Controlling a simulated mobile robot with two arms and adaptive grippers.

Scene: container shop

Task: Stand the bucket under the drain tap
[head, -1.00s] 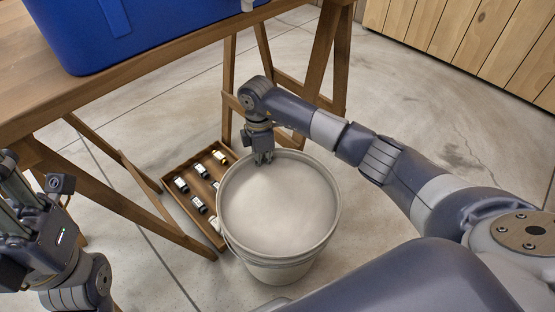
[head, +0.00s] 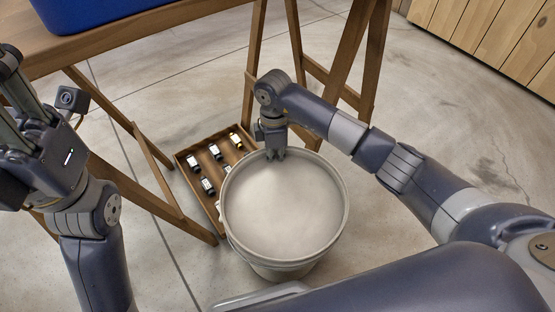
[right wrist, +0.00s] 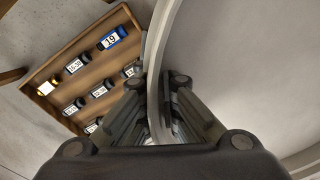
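The pale grey bucket (head: 284,266) is upright in the head view, its top facing me; whether its base touches the floor I cannot tell. Its wall also fills the right of the right wrist view (right wrist: 240,70). My right gripper (head: 275,153) is at the bucket's far rim. In the right wrist view my right gripper (right wrist: 159,82) has one finger on each side of the rim and is closed on it. My left gripper (head: 14,78) is raised at the left edge, away from the bucket; its finger gap is unclear. The drain tap is not in view now.
A blue container (head: 88,14) stands on a wooden trestle table (head: 150,42). Its slanted legs (head: 150,185) stand left of and behind the bucket. A wooden tray (head: 182,158) of small labelled bottles lies on the floor at the bucket's left, partly hidden by it. Floor right of the bucket is clear.

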